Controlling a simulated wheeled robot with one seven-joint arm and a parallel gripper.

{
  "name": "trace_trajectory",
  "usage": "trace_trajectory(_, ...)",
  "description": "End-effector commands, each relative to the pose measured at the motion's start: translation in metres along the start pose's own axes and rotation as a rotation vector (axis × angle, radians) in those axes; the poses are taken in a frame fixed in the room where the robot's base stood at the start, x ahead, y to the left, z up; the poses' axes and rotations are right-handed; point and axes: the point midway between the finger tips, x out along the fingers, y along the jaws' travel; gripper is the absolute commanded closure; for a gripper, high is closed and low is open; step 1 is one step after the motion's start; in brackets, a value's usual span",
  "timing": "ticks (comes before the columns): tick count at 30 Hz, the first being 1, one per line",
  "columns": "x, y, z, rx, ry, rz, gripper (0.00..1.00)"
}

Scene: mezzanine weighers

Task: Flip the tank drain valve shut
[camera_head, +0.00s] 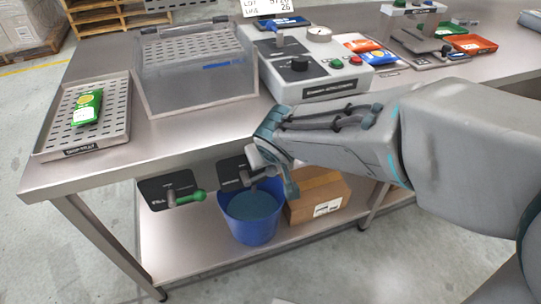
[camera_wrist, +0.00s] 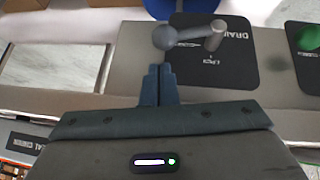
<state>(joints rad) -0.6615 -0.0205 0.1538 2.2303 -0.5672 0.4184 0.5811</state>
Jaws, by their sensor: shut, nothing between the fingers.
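The drain valve has a grey lever with a round knob (camera_wrist: 167,40) and a metal pivot (camera_wrist: 216,35). It is mounted on a black plate (camera_wrist: 245,75) marked DRAIN. In the wrist view the lever lies nearly level, its knob to the left of the pivot. My gripper (camera_wrist: 158,72) is shut and empty, its fingertips just below the knob in that view; I cannot tell whether they touch it. In the head view the drain plate (camera_head: 231,170) is on the bench front below the clear tank (camera_head: 195,80), and my gripper's hand partly hides the lever.
A second valve with a green handle (camera_head: 190,197) sits left of the drain plate. A blue bucket (camera_head: 250,230) stands below on the shelf, beside a cardboard box (camera_head: 318,190). A perforated tray (camera_head: 62,130) and a control box (camera_head: 318,85) are on the bench.

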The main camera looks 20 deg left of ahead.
Motion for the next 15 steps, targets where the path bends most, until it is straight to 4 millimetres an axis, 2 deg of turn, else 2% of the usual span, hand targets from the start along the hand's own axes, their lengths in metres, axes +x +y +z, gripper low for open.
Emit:
trace_trajectory(9, -0.002, 0.000, -0.001, 0.000, 0.001, -0.001, 1.00)
trace_trajectory(15, -0.025, 0.005, -0.005, 0.002, 0.002, 0.000, 1.00)
